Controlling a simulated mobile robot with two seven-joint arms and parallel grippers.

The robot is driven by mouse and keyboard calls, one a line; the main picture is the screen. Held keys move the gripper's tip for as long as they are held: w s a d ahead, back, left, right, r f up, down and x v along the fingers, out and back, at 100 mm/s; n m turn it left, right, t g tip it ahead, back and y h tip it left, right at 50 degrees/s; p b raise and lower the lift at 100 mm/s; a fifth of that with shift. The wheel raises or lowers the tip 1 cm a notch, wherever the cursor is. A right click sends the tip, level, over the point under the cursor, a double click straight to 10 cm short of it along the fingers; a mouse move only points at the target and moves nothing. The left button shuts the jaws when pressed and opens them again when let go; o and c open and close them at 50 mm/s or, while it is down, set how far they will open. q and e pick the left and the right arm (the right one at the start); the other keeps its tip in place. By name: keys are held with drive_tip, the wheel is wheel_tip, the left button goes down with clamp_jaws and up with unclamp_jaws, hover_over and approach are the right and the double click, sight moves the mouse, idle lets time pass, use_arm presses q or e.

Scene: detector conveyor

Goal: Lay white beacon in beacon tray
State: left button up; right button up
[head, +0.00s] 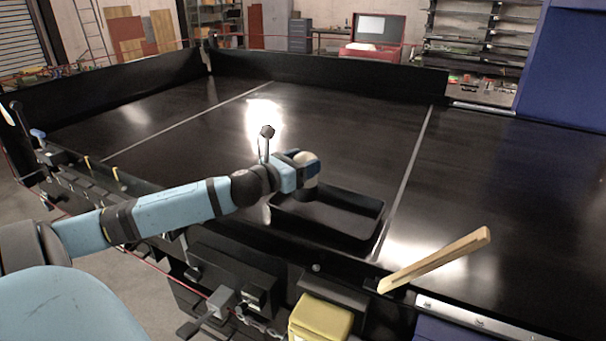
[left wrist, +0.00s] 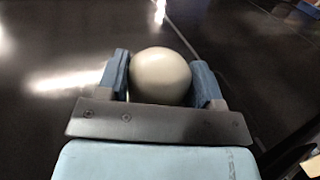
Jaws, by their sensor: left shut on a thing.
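My left gripper (head: 305,160) is shut on the white beacon (head: 311,171), which shows as a pale rounded top between the two blue fingers in the left wrist view (left wrist: 161,77). In the head view the beacon has a dark lower part. The gripper holds it at the left end of the black beacon tray (head: 362,236), a shallow rectangular tray on the dark conveyor. I cannot tell whether the beacon touches the tray floor. The rest of the tray looks empty. My right gripper is not in view.
The dark conveyor surface (head: 185,140) is wide and mostly clear, with low black walls (head: 330,77) at the back. A wooden bar (head: 437,260) rises at the front right. A yellow box (head: 321,320) sits at the front edge.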

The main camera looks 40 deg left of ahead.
sight(308, 193)
use_arm(q)
wheel_tip(308, 193, down, 3)
drive_tip(key=shift+f, duration=0.25)
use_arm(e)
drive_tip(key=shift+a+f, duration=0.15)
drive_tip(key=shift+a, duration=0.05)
use_arm(q)
drive_tip(key=shift+f, duration=0.15)
drive_tip(key=o, duration=1)
drive_tip(key=shift+o, duration=0.2)
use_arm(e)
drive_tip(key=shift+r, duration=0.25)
